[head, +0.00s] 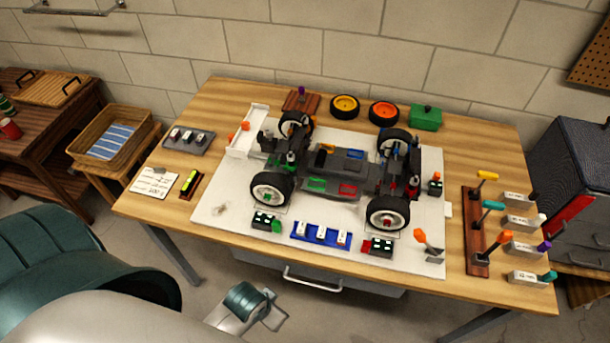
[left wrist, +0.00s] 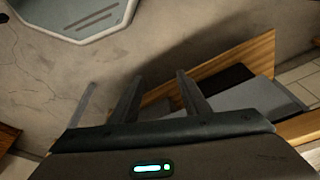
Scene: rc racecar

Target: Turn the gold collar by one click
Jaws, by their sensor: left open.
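The RC car chassis (head: 345,172) stands on its wheels on a white mat (head: 225,215) on the wooden table. Coloured shock parts sit near its wheels: a green one (head: 291,158), a red one (head: 413,186) and an orange one (head: 312,121). I cannot tell which, if any, is the gold collar; it is too small to make out. My left gripper (head: 272,312) is below the table's front edge in the head view, away from the car. In the left wrist view its fingers (left wrist: 159,78) are apart with nothing between them. My right gripper is not in view.
Handled tools stand in a wooden rack (head: 477,235) at the right, beside grey labelled blocks. A blue tray (head: 322,235) lies before the car. Loose wheels (head: 384,112) and a green box (head: 425,117) stand behind. A drawer handle (head: 313,281) protrudes under the table front.

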